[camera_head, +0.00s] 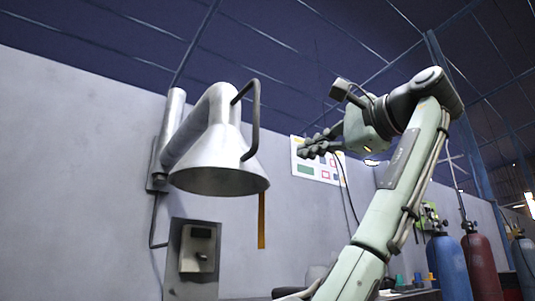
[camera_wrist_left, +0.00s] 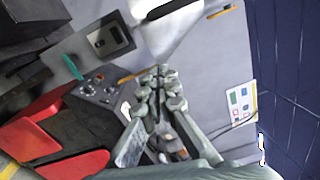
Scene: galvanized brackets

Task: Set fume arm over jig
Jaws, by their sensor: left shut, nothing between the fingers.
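The fume arm is a grey metal tube on the wall with a cone hood (camera_head: 222,165) that opens downward and a dark bar handle (camera_head: 256,118) on its right side. Part of the pale hood (camera_wrist_left: 172,22) shows at the top of the left wrist view. My left gripper (camera_head: 306,148) is raised to the right of the hood and handle, apart from both, with its fingers pointing left. In the left wrist view its fingers (camera_wrist_left: 160,82) are together and empty. I cannot make out the jig for certain. My right gripper is in neither view.
A switch box (camera_head: 198,250) is on the wall below the hood, and an orange strip (camera_head: 262,220) hangs nearby. A poster (camera_head: 330,172) is behind my gripper. Gas cylinders (camera_head: 478,265) stand at right. Red items (camera_wrist_left: 75,165) lie low in the wrist view.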

